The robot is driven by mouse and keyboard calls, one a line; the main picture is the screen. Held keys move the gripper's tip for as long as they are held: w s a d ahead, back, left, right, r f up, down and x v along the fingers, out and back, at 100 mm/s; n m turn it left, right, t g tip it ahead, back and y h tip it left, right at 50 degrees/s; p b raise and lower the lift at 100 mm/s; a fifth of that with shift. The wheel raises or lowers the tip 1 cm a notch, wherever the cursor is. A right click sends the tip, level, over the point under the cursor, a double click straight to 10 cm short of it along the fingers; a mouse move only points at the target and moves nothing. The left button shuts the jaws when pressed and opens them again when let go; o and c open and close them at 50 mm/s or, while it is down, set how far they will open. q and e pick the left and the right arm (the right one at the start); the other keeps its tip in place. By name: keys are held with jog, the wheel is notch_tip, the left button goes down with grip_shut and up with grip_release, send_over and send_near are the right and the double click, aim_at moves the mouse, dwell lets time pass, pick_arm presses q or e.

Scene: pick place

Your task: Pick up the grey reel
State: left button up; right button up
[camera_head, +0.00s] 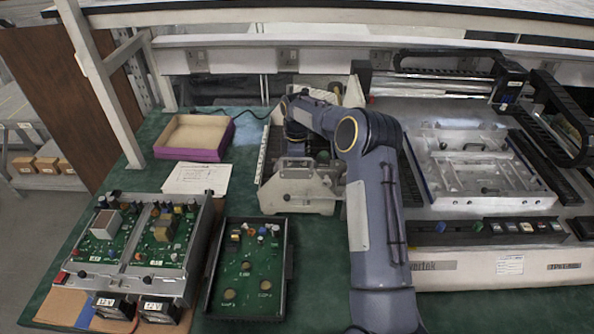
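My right arm comes in from the bottom, right of the middle, bends at the elbow and reaches left over a light metal feeder-like stand (305,188). Its wrist end, with the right gripper (297,148), points down at the back of this stand. The fingers are too small and covered to make out, so I cannot tell whether they hold anything. I cannot clearly pick out the grey reel. Greyish rounded parts show around the wrist and behind it, partly hidden by my arm. My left gripper is not in view.
A large white machine (480,262) fills the right side. A purple open box (229,140), a paper sheet (197,178), a dark tray with a green board (247,272) and a metal case with boards (132,277) occupy the left of the green table (62,250). A shelf beam crosses behind.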

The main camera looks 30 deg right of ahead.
jog(key=shift+f, duration=0.1)
jog(key=shift+c, duration=0.4)
grip_shut()
